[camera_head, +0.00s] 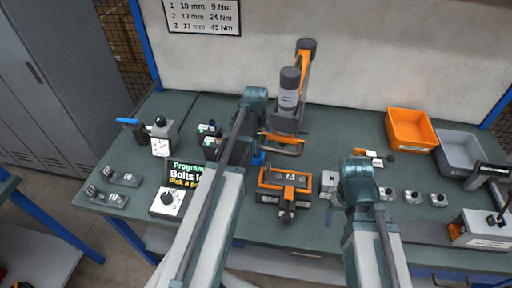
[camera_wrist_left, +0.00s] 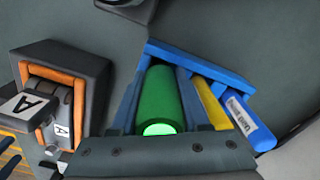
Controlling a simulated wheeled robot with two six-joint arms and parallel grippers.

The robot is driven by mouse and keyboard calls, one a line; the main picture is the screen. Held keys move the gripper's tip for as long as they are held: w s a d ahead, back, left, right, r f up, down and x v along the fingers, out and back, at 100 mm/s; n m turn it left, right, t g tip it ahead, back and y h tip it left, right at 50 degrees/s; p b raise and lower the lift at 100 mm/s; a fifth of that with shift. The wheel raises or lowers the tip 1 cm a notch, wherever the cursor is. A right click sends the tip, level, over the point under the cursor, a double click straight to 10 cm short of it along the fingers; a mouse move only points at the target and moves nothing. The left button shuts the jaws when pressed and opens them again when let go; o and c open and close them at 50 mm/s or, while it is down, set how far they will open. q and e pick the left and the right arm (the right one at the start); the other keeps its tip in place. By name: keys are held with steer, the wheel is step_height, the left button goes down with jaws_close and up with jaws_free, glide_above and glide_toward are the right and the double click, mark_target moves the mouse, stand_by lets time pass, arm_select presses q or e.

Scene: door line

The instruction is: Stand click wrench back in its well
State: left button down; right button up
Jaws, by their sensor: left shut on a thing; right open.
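My left gripper (camera_head: 238,150) is over the middle of the bench, left of the orange and black fixture marked A (camera_head: 285,183). In the left wrist view a green cylinder (camera_wrist_left: 160,98) with a bright pale end lies between its fingers; it looks like the click wrench's grip, and the gripper is shut on it. Around it are a blue frame (camera_wrist_left: 200,62), a yellow bar (camera_wrist_left: 209,104) and a blue piece with a white label (camera_wrist_left: 248,118). I cannot tell whether the wrench is in a well.
A grey and orange tool column (camera_head: 288,92) stands behind. A dial gauge (camera_head: 162,138), a display (camera_head: 187,174) and a knob box (camera_head: 169,202) are at left. An orange bin (camera_head: 410,130) and a grey bin (camera_head: 461,150) are at right. Small blocks lie at the front left.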

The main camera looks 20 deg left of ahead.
arm_select(q)
steer(key=shift+c, duration=1.9)
jaws_free()
steer(key=shift+f, duration=0.1)
arm_select(e)
steer(key=shift+f, duration=0.1)
arm_select(q)
step_height(320, 180, up, 12)
steer(key=p, duration=1.2)
steer(key=shift+r, duration=0.2)
arm_select(e)
step_height(320, 180, up, 12)
steer(key=shift+r, duration=0.2)
